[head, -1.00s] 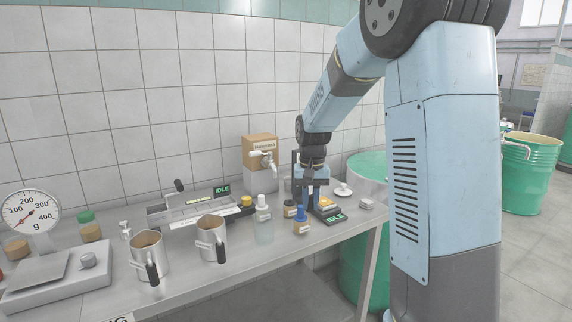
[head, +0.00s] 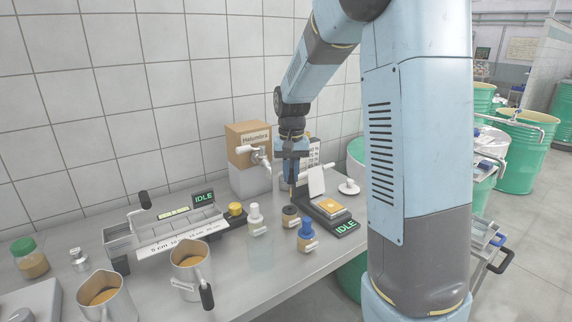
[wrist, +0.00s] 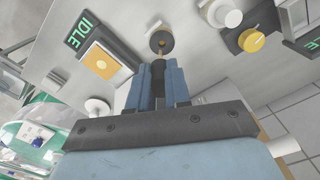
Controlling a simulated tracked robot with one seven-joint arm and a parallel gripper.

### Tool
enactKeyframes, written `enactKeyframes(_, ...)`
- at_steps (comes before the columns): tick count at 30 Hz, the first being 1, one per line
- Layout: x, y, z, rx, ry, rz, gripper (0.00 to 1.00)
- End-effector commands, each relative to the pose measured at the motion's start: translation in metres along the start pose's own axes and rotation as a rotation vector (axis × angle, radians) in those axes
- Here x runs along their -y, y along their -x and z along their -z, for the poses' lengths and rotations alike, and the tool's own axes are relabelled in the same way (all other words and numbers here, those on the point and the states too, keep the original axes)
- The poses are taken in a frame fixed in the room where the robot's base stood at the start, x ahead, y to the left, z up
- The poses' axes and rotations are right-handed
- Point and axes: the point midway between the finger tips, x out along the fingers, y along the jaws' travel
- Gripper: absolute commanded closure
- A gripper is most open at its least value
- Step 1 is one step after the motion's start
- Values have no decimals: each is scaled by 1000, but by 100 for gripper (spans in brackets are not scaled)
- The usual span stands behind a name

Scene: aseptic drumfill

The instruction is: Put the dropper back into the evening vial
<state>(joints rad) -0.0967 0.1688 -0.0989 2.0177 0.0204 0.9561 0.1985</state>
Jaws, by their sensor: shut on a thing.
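My gripper (head: 290,186) points down behind the small vials on the bench. In the wrist view its blue fingers (wrist: 159,82) are closed together around a slim dark piece, which I take to be the dropper; most of it is hidden between them. A small amber vial with a dark top (head: 290,217) stands just below and in front of the fingers; it also shows past the fingertips in the wrist view (wrist: 161,42). A blue-topped vial (head: 306,236) stands nearer the bench's front edge. I cannot read either label, so I cannot tell which is the evening vial.
A small scale reading IDLE (head: 345,227) stands right of the vials. A white-capped bottle (head: 255,224) and a yellow-knobbed device (head: 236,210) stand left. Behind is a boxed dispenser with tap (head: 249,146). Two metal jugs (head: 189,262) stand front left.

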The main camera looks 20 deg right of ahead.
Motion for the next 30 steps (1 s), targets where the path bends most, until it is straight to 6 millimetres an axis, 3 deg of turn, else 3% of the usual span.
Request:
enactKeyframes(17, -4, 1, 0, 0, -5, 0, 91)
enactKeyframes(30, -4, -29, 0, 1, -6, -1, 91)
